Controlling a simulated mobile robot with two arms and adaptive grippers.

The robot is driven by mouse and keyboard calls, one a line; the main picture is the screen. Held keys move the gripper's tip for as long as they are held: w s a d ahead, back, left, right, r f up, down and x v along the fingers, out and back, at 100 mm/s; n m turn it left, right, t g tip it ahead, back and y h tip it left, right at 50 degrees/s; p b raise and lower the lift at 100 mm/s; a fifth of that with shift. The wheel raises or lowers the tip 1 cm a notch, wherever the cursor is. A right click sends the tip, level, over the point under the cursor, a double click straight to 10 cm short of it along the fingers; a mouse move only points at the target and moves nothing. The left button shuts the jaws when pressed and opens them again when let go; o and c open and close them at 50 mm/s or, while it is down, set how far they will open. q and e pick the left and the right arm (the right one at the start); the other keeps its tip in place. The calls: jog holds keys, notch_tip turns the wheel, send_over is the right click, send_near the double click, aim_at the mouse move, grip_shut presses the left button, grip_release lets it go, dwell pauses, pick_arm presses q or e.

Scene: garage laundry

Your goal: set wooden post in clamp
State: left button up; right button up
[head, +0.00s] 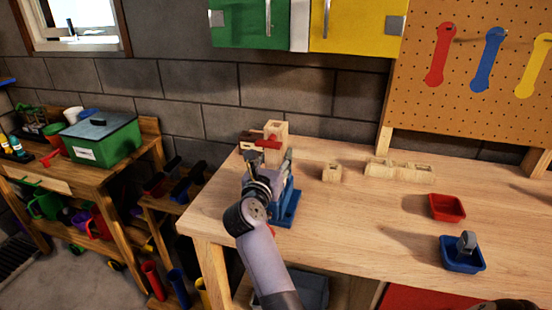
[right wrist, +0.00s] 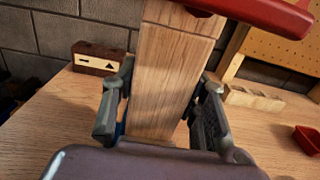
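The wooden post (head: 277,129) stands roughly upright at the back left of the workbench, above the blue clamp (head: 287,207). My right gripper (right wrist: 160,108) has a finger on each side of the post (right wrist: 165,75) and appears shut on it. A red bar (head: 268,144) crosses in front of the post's upper part; it also shows at the top of the right wrist view (right wrist: 268,14). The gripper and arm hide the post's lower end and much of the clamp, so I cannot tell whether the post sits in it. My left gripper is not in view.
A dark red-brown block (right wrist: 98,58) lies behind the post. A small wooden block (head: 331,172) and a long wooden piece (head: 400,169) lie to the right. A red tray (head: 447,207) and a blue tray (head: 461,261) stand farther right. The bench's middle front is clear.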

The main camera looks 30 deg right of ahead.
jog(key=o, duration=0.5)
jog(key=shift+s+a, duration=0.1)
jog(key=shift+a, duration=0.05)
